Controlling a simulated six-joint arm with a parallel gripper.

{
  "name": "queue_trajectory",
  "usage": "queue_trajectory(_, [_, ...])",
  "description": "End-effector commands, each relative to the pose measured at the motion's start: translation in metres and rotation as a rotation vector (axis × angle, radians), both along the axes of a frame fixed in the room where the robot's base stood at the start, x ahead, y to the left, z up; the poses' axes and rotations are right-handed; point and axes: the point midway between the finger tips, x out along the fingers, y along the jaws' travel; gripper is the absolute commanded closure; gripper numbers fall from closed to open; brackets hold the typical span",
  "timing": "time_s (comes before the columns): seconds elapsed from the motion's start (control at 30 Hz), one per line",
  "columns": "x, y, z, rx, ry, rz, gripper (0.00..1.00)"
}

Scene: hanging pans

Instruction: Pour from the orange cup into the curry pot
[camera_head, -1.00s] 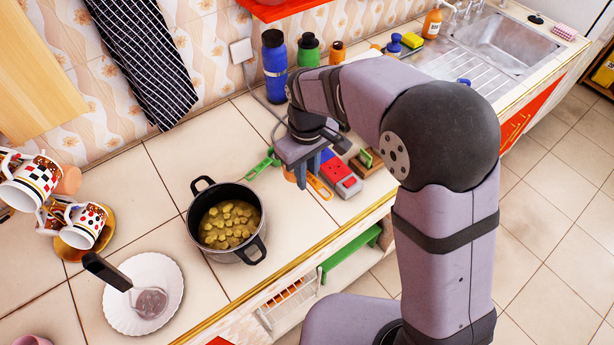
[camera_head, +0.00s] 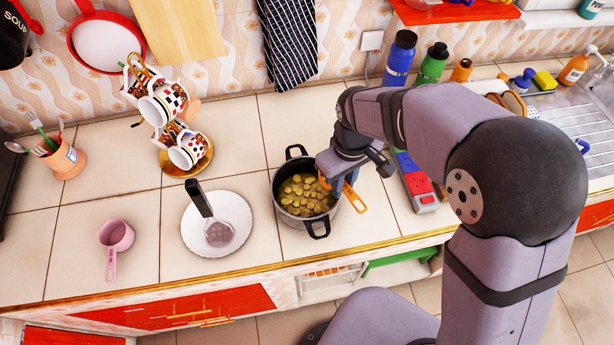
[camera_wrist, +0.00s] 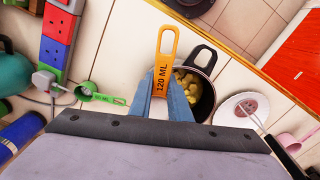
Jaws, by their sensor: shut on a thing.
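The orange cup is a measuring cup whose handle (camera_head: 355,197) points out to the right of the pot. My gripper (camera_head: 341,187) is shut on it, at the pot's right side. In the wrist view the orange handle (camera_wrist: 163,70) reads "120 ML" and sits between my blue fingertips (camera_wrist: 170,95). The cup's bowl is mostly hidden behind my fingers, with a bit of orange showing over the pot, so I cannot tell its tilt or contents. The curry pot (camera_head: 284,214) is dark, with yellow chunks inside; it also shows in the wrist view (camera_wrist: 209,104).
A white plate (camera_head: 188,238) with a black-handled utensil lies left of the pot. A pink measuring cup (camera_head: 116,236) and a mug stand (camera_head: 172,168) are further left. A power strip (camera_head: 424,201) and bottles (camera_head: 400,58) are to the right. A green measuring spoon (camera_wrist: 88,90) lies nearby.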

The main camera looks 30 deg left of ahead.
Motion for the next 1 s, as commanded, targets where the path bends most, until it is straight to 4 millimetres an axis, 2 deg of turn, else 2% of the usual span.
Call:
queue_trajectory(0.03, [-0.012, 0.010, 0.010, -0.002, 0.001, 0.040, 1.00])
queue_trajectory(0.3, [-0.068, 0.065, 0.025, -0.001, 0.000, 0.227, 1.00])
queue_trajectory(0.5, [-0.102, 0.100, 0.033, 0.000, 0.000, 0.326, 1.00])
queue_trajectory(0.8, [-0.136, 0.142, 0.044, 0.002, -0.001, 0.279, 1.00])
queue_trajectory(1.0, [-0.140, 0.161, 0.047, 0.002, -0.001, 0.147, 1.00])
